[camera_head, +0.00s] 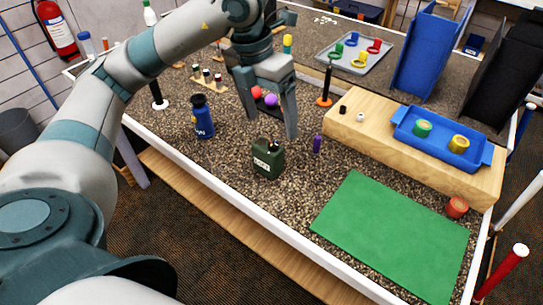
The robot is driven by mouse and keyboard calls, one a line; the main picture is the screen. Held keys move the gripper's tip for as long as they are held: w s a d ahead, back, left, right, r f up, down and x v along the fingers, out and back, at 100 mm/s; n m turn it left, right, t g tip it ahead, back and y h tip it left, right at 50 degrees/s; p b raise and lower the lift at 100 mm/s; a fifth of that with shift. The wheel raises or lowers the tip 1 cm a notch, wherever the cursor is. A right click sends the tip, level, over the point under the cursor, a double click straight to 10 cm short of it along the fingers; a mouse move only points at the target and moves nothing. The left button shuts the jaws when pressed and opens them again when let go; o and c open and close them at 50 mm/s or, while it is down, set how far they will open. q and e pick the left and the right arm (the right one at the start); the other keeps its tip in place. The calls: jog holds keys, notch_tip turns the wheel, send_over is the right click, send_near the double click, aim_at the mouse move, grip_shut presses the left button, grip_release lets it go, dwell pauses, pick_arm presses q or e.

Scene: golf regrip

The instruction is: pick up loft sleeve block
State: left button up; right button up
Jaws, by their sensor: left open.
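My left gripper (270,120) is open, pointing down above the middle of the speckled table, with nothing held between its fingers. I cannot tell for sure which thing is the loft sleeve block. A small purple upright piece (317,144) stands on the table just right of the gripper. A small wooden rack (207,82) with little capped pieces sits behind and left of it. A red ball (257,93) and a purple ball (270,99) show between the fingers, partly hidden. My right gripper is not in view.
A green can (268,159) and a blue bottle (203,119) stand near the gripper. A wooden riser (370,138) with a blue tray (400,118) is at right. A green mat (395,235) lies bare in front. A grey tray (340,66) holds coloured rings at the back.

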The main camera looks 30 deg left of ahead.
aim_at(266, 144)
pick_arm(q)
jog(key=a, duration=0.2)
jog(key=a+r+y, duration=0.1)
jog(key=shift+w+n, duration=0.3)
jog(key=shift+n, duration=0.1)
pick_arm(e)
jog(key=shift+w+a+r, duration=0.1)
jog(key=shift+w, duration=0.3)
pick_arm(q)
jog(key=shift+f, duration=0.1)
jog(key=f, duration=0.3)
jog(key=w+f, duration=0.1)
jog(key=f, duration=0.7)
jog(key=shift+w+d, duration=0.1)
jog(key=shift+w, duration=0.2)
jog(key=shift+f, duration=0.5)
jog(key=shift+w, duration=0.1)
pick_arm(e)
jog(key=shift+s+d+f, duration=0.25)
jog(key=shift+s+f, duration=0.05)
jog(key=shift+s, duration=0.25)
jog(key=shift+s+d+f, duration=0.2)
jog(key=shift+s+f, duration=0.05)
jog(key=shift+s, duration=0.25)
pick_arm(q)
jog(key=shift+f+p, duration=0.1)
jog(key=shift+p, duration=0.25)
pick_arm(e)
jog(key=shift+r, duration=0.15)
